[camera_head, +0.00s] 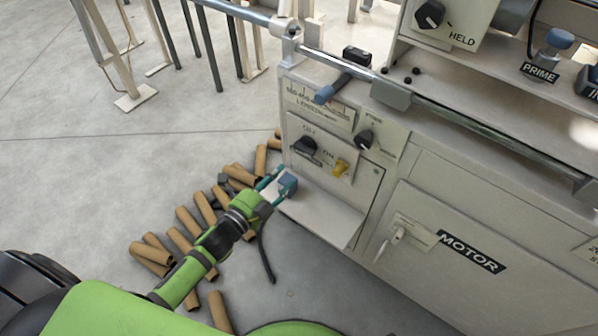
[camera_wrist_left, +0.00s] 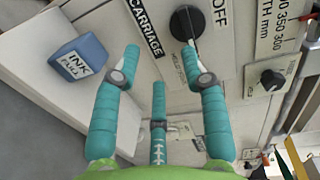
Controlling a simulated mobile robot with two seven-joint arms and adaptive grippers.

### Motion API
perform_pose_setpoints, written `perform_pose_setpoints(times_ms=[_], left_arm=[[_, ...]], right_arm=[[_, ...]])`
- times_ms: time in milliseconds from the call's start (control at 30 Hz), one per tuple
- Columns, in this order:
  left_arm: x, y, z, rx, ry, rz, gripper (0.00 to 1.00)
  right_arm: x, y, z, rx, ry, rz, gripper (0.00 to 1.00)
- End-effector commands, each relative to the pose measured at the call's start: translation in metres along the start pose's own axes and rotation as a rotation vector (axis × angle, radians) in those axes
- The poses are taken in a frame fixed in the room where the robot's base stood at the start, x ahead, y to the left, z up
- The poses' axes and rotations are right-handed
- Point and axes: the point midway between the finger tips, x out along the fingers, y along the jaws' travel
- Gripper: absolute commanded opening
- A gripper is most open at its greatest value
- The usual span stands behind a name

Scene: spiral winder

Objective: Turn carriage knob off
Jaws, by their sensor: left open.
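The carriage knob (camera_wrist_left: 187,22) is black and round, on the pale panel between the words CARRIAGE and OFF in the left wrist view. In the head view it is the dark knob (camera_head: 305,147) under the OFF mark, with ON to its right. I cannot clearly tell which mark it points to. My left gripper (camera_head: 281,181) is low in front of the panel, below the knob. In the left wrist view its teal fingers (camera_wrist_left: 160,62) are spread and empty, with the knob just beyond the right fingertip. No contact shows. My right gripper is not in view.
Cardboard tubes (camera_head: 150,256) lie on the floor.

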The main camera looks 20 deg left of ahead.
Motion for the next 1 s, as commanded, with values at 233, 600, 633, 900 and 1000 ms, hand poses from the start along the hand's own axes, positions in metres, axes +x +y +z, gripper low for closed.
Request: perform_pose_setpoints(times_ms=[233,600,633,900,1000], left_arm=[[0.019,-0.025,-0.011,0.1,0.043,-0.081,0.44],[0.069,-0.028,-0.012,0.095,0.041,-0.075,0.44],[0.071,-0.028,-0.012,0.095,0.041,-0.075,0.44],[0.075,-0.028,-0.013,0.093,0.04,-0.074,0.44],[0.075,-0.028,-0.013,0.093,0.04,-0.073,0.28]], right_arm=[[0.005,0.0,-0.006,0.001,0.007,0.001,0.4],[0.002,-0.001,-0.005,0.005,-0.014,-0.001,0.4],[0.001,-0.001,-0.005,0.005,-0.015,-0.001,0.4],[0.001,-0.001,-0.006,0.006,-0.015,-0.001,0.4],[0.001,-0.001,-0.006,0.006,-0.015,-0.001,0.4]])
